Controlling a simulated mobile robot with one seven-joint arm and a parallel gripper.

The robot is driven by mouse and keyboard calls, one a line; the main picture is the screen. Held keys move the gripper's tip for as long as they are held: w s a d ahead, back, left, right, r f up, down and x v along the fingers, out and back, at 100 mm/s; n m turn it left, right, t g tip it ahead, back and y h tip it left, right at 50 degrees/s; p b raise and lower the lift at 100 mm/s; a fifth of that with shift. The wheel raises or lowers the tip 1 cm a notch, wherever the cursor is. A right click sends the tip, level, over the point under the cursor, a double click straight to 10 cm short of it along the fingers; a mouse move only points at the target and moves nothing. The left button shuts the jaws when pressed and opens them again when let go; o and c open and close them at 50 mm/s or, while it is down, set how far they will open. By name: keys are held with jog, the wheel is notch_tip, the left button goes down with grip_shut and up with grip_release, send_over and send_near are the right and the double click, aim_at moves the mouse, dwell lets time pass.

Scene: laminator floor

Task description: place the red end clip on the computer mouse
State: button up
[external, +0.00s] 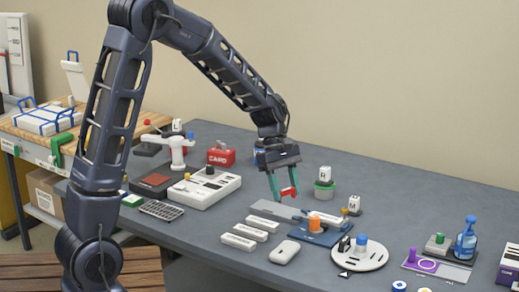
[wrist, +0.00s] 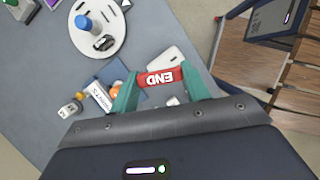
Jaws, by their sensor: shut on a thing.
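My gripper (external: 284,190) is shut on the red end clip (external: 288,192), held in the air above the table. In the wrist view, the clip (wrist: 160,78) spans the two green fingers and shows "END" upside down. The white computer mouse (external: 285,251) lies flat on the table near the front edge, below the gripper in the external picture and apart from it. In the wrist view a white shape that looks like the mouse (wrist: 166,60) lies just beyond the clip, partly hidden by it.
A round white tray (external: 371,260) with a blue-topped piece stands right of the mouse. A blue board (external: 312,236) with an orange piece lies behind it. Several white blocks (external: 249,232) lie to its left.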

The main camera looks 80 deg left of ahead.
aim_at(287, 249)
notch_tip(287, 249, down, 15)
jog(key=shift+r, duration=0.1)
dwell(0.5)
jog(key=shift+f, duration=0.2)
jog(key=o, duration=0.9)
jog(key=shift+o, duration=0.2)
jog(key=v, duration=1.2)
jog(key=shift+r, duration=0.15)
